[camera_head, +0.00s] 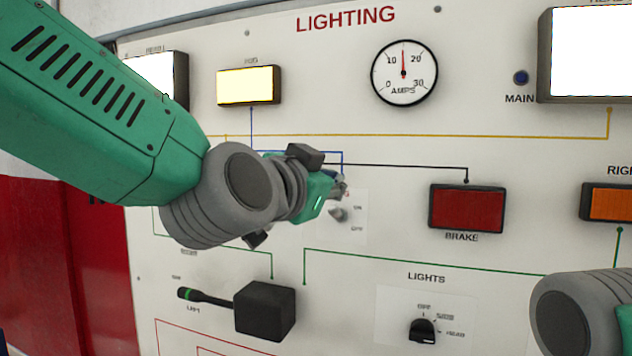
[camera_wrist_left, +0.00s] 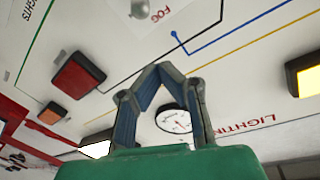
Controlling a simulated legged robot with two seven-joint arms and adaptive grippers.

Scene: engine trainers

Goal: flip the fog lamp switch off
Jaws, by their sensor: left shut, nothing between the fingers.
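The fog lamp switch (camera_head: 338,213) is a small metal toggle on a white plate marked ON above and OFF below. It sits on the lighting panel, just below my left gripper's tips; its lever position is too small to tell. In the left wrist view the switch (camera_wrist_left: 90,11) is at the top edge, beside the FOG label (camera_wrist_left: 168,9). The fog lamp (camera_head: 248,87) glows pale yellow. My left gripper (camera_head: 341,187) is shut and empty, close to the panel; its fingertips (camera_wrist_left: 156,68) meet in the left wrist view. My right gripper is out of view.
A black box with a green-tipped stalk (camera_head: 264,310) juts out below my left wrist. The LIGHTS rotary knob (camera_head: 423,330) is at the lower middle. The red brake lamp (camera_head: 466,209) is to the right of the switch. My right arm (camera_head: 575,315) shows at the lower right.

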